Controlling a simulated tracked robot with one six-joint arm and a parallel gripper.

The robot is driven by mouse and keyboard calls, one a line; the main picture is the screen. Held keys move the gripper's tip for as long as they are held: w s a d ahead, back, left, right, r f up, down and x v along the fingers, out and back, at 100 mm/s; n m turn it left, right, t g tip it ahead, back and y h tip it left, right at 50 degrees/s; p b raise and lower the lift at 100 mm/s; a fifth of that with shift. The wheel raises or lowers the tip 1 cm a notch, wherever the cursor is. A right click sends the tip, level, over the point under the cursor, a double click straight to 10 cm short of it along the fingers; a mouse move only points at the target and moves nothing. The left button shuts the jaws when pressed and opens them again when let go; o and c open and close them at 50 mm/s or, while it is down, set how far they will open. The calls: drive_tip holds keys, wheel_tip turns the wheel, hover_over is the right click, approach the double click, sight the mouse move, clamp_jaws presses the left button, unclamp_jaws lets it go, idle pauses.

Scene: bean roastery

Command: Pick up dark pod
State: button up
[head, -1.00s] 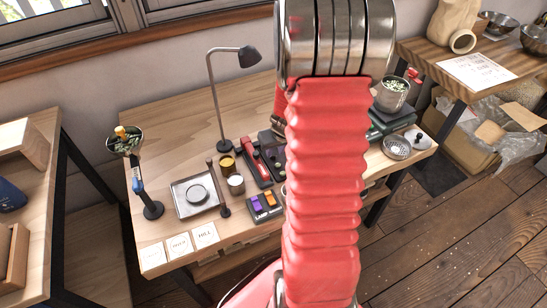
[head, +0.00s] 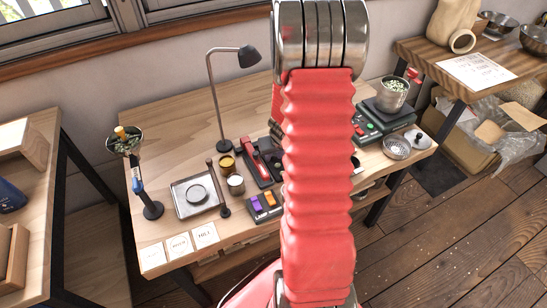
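I cannot make out a dark pod for certain. A small dark shape (head: 355,162) shows just right of my red arm, mostly hidden by it, and I cannot tell what it is. A black holder (head: 265,208) on the table carries a purple block (head: 257,202) and an orange block (head: 268,198); its right end is behind my arm. My arm runs up the middle of the head view and covers the table's centre. My gripper is not visible, so its state and its distance from any pod do not show.
On the wooden table stand a desk lamp (head: 221,100), a square tray (head: 197,212), a gold cup (head: 227,166), a white cup (head: 236,185) and a dark scale (head: 392,112) bearing a metal cup (head: 393,96). A mesh bowl (head: 397,148) is at right. The back left is clear.

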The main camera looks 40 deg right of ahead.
idle(0.3)
clamp_jaws()
idle(0.3)
